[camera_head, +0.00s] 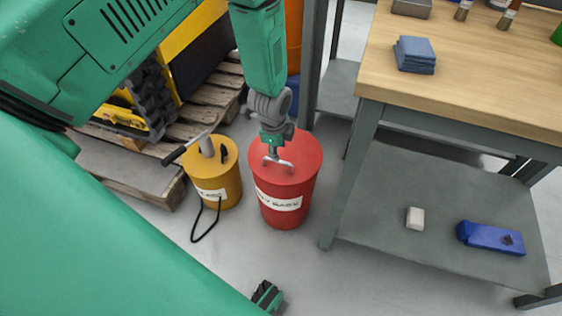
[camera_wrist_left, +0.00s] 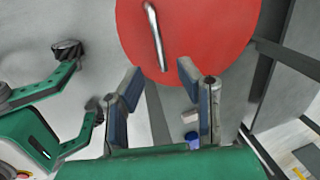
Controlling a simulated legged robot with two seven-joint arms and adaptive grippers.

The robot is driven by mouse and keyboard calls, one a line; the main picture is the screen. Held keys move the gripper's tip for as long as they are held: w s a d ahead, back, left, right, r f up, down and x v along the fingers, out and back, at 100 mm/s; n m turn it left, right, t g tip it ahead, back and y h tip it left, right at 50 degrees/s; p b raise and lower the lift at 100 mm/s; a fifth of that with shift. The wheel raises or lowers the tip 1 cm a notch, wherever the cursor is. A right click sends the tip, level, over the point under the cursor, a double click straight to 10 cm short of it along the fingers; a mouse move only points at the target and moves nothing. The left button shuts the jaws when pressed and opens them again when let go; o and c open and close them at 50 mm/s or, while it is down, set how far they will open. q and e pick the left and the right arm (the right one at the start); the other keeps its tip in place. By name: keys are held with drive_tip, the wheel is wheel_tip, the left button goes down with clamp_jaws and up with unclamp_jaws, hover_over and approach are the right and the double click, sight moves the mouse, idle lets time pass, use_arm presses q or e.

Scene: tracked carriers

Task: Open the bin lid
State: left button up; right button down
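The red bin (camera_head: 283,209) stands on the floor, with a white label on its front. Its flat red lid (camera_head: 302,152) is on top, and it fills the upper part of the left wrist view (camera_wrist_left: 210,30). A grey bar handle (camera_head: 276,162) crosses the lid; it also shows in the left wrist view (camera_wrist_left: 155,38). My left gripper (camera_head: 272,145) is over the lid, close above the handle. In the left wrist view its two fingers (camera_wrist_left: 162,90) are apart with nothing between them, and the handle lies beyond their tips.
A yellow canister (camera_head: 226,186) with a black hose stands left of the bin. A wooden pallet (camera_head: 158,190) is behind it. A workbench (camera_head: 450,85) with a lower shelf (camera_head: 375,230) stands close on the right. Grey floor is clear in front of the bin.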

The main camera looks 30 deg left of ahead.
sight(280, 161)
use_arm(q)
drive_tip(key=f, duration=0.1)
drive_tip(key=f+b, duration=0.1)
drive_tip(key=f, duration=0.3)
drive_tip(key=shift+w+a+f+b, duration=0.1)
drive_tip(key=shift+w+a+b, duration=0.25)
drive_tip(key=shift+w+a, duration=0.05)
drive_tip(key=shift+f, duration=0.4)
drive_tip(key=shift+w+d+f, duration=0.2)
drive_tip(key=shift+a, duration=0.1)
clamp_jaws()
